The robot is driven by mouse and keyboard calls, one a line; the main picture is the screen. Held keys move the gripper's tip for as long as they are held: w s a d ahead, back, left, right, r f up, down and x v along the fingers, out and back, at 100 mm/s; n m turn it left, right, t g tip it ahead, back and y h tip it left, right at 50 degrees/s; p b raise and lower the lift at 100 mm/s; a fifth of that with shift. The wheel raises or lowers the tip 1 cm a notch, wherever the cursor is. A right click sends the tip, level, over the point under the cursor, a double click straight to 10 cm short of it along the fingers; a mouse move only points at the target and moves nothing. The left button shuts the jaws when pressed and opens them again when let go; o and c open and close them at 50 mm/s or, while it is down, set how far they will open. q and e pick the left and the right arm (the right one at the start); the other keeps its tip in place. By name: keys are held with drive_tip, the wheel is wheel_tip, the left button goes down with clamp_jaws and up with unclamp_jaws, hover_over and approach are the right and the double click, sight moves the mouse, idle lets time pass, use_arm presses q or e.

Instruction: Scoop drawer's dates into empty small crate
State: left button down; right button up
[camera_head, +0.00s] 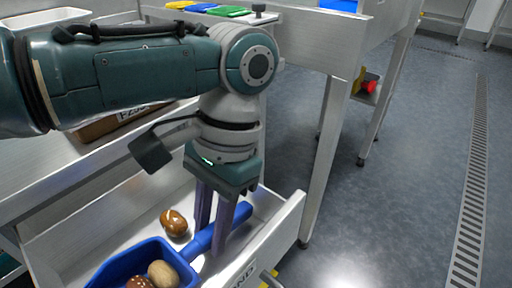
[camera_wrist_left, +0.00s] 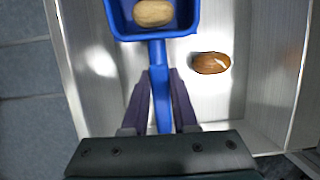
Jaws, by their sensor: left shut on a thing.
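My left gripper (camera_head: 214,219) reaches down into an open metal drawer (camera_head: 290,212) and is shut on the handle of a blue scoop (camera_head: 239,214). In the left wrist view the gripper (camera_wrist_left: 160,78) has the scoop handle (camera_wrist_left: 161,105) between its fingers. The scoop's pan holds a tan date (camera_head: 162,273) and a brown date (camera_head: 140,283); only the tan date (camera_wrist_left: 153,13) shows in the wrist view. One brown date (camera_head: 174,222) lies on the drawer floor beside the scoop, also in the wrist view (camera_wrist_left: 211,63). I see no small crate for certain. My right gripper is out of view.
The drawer sits under a metal worktable (camera_head: 40,165), with a labelled brown box (camera_head: 100,125) on it, partly behind my arm. Yellow, blue and green items (camera_head: 215,10) lie at the back. Open floor (camera_head: 400,190) is to the right.

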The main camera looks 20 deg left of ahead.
use_arm(q)
drive_tip(key=shift+g, duration=0.4)
drive_tip(key=shift+w+d+r+p, duration=0.15)
drive_tip(key=shift+r+p, duration=0.4)
drive_tip(key=shift+r, duration=0.75)
drive_tip(key=shift+w+r+p, duration=0.15)
drive_tip(key=shift+r+p, duration=0.35)
drive_tip(key=shift+r, duration=0.8)
drive_tip(key=shift+w+d+r+g+y+b, duration=0.2)
drive_tip(key=shift+w+r+b, duration=0.1)
drive_tip(key=shift+r+b, duration=0.3)
drive_tip(key=shift+w+d+r+g+y+b, duration=0.1)
drive_tip(key=shift+w+r+g+b, duration=0.2)
drive_tip(key=shift+r, duration=0.4)
drive_tip(key=shift+w+r, duration=0.25)
drive_tip(key=shift+r, duration=0.05)
drive_tip(key=shift+s, duration=0.1)
